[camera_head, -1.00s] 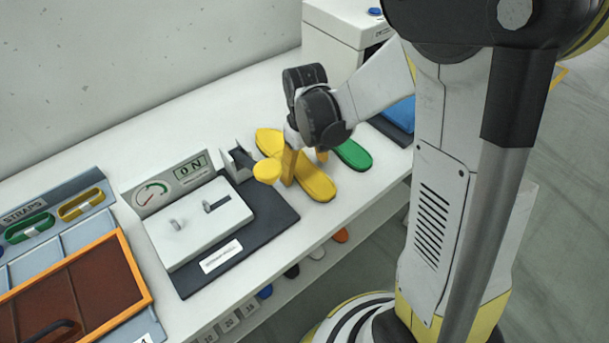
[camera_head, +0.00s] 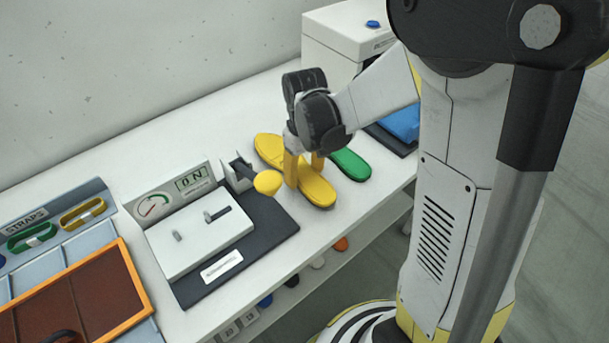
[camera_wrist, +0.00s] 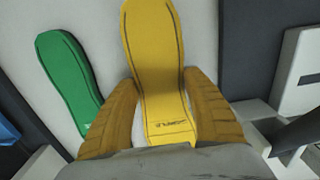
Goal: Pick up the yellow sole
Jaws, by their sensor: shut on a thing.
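The yellow sole (camera_head: 318,188) lies along the white table, to the right of the grey press device. My gripper (camera_head: 303,172) points down over its middle, with one finger on each side. In the wrist view, the yellow sole (camera_wrist: 153,62) runs between the two tan fingers of my gripper (camera_wrist: 165,105), and they are shut on its sides. Part of the sole is hidden behind the fingers in the head view. I cannot tell whether it is clear of the table.
A green sole (camera_head: 350,164) lies just right of the yellow one. The grey press device (camera_head: 200,235), with a yellow round knob (camera_head: 267,182), stands to the left on a dark mat. A straps tray (camera_head: 50,228) and an orange-rimmed tray (camera_head: 130,263) are farther left. A white box (camera_head: 335,42) stands behind.

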